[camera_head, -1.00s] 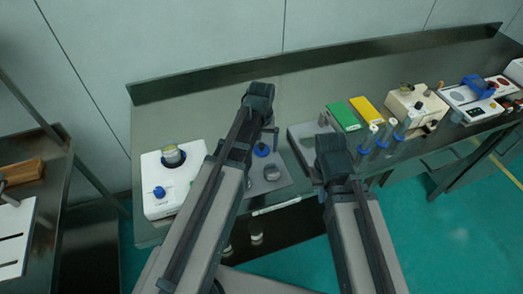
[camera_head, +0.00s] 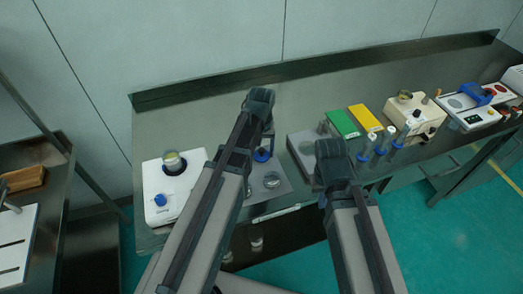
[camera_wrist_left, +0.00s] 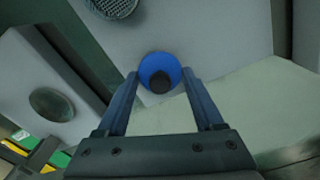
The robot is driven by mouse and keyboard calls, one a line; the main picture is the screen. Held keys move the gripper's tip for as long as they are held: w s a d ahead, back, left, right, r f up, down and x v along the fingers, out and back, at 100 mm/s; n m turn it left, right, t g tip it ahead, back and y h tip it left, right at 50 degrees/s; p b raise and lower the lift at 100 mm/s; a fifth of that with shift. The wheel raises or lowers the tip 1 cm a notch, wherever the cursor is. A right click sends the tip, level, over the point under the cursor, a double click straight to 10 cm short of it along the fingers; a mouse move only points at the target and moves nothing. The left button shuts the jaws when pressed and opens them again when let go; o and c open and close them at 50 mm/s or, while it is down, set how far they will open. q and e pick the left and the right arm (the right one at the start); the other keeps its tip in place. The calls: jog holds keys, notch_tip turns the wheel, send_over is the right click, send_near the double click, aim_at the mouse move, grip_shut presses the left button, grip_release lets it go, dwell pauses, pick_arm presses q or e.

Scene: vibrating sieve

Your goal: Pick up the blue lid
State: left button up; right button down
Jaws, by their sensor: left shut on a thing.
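The blue lid (camera_head: 262,155), round with a dark knob in its middle, is on the grey plate (camera_head: 284,190) in the head view. In the left wrist view the blue lid (camera_wrist_left: 149,62) sits between my fingertips. My left gripper (camera_wrist_left: 161,75) is shut on it, a finger at each side. In the head view my left gripper (camera_head: 267,145) reaches down over the lid. My right gripper (camera_head: 330,172) hangs in front of the grey box, and its fingers are hidden.
A round metal sieve (camera_head: 272,180) lies near the lid. A white machine (camera_head: 184,188) stands to the left. A grey box (camera_head: 304,147), green box (camera_head: 342,123), yellow box (camera_head: 365,117) and blue-based tubes (camera_head: 381,142) are to the right. The back of the bench is clear.

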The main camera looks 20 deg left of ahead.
aim_at(261, 150)
pick_arm(q)
notch_tip(261, 150, up, 9)
jog(key=p, duration=0.8)
jog(key=shift+f, duration=0.15)
